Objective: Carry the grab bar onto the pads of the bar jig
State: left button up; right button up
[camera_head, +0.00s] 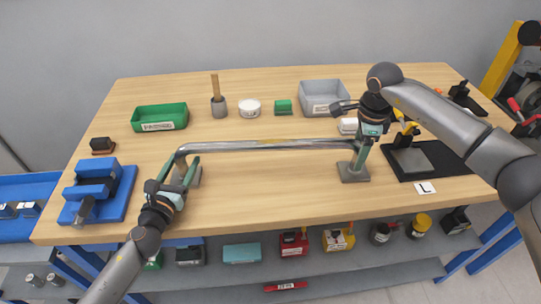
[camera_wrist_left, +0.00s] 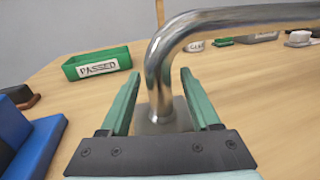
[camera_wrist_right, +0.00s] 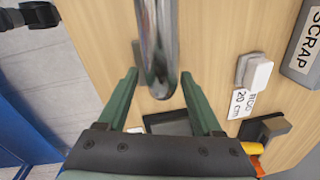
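The grab bar (camera_head: 265,145) is a shiny metal tube lying left to right above the table's front half, its ends bent down. Grey blocks show at its left end (camera_head: 193,177) and right end (camera_head: 353,172); I cannot tell whether they are jig pads. My left gripper (camera_head: 180,172) is open around the left leg (camera_wrist_left: 160,85), with gaps beside both fingers (camera_wrist_left: 160,92). My right gripper (camera_head: 361,150) is at the right end. In the right wrist view its fingers (camera_wrist_right: 160,90) are open on either side of the bar (camera_wrist_right: 157,45), apart from it.
A blue fixture (camera_head: 125,190) stands at the left, and a black mat (camera_head: 447,158) with a grey plate lies at the right. A green PASSED bin (camera_head: 160,117) and a grey bin (camera_head: 320,92) stand behind. The table in front of the bar is mostly clear.

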pick_arm(q)
grip_shut()
pick_arm(e)
grip_shut()
dwell(0.9)
pick_arm(q)
jog(key=shift+w+r, duration=0.1)
jog(key=shift+r, duration=0.2)
pick_arm(e)
jog(key=shift+w+r, duration=0.15)
jog(key=shift+r, duration=0.15)
